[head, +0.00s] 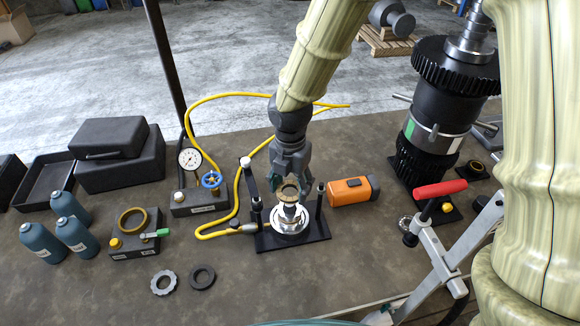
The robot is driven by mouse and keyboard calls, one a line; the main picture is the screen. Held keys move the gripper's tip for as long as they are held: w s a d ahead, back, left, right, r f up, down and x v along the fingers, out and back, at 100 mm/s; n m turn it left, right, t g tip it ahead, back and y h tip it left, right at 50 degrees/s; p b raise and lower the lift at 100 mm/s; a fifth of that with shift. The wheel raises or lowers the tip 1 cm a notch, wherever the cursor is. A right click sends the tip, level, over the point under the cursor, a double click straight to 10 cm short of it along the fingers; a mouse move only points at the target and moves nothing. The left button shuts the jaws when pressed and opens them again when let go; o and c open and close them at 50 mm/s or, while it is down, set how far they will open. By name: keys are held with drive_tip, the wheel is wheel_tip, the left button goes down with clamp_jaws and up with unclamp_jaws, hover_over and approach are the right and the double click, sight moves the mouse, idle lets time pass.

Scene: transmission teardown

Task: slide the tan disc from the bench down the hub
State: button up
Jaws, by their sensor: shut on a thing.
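My gripper (290,188) points down over the hub fixture in the middle of the bench. It is shut on the tan disc (289,192), a ring with a dark edge, partly hidden by the fingers. The disc is at the top of the hub (289,213), a metal shaft standing on a bright round plate. I cannot tell whether the disc is around the hub's tip or just above it. The hub stands on a black base (262,243) with upright posts beside it.
A grey toothed disc (163,283) and a dark ring (201,278) lie on the bench (230,300). A yellow hose (237,190) curves left of the hub. An orange lamp (349,191) lies right. A red-handled clamp (440,189) and black gear assembly (440,115) stand further right.

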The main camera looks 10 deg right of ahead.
sight(290, 201)
drive_tip(key=shift+w+r+p, duration=0.35)
drive_tip(key=shift+w+r, duration=0.05)
drive_tip(key=shift+w, duration=0.1)
drive_tip(key=shift+f, duration=0.2)
drive_tip(key=shift+f+b, duration=2.55)
drive_tip(key=shift+f, duration=0.15)
drive_tip(key=shift+f+b, duration=0.45)
drive_tip(key=shift+f, duration=0.7)
drive_tip(key=o, duration=1.2)
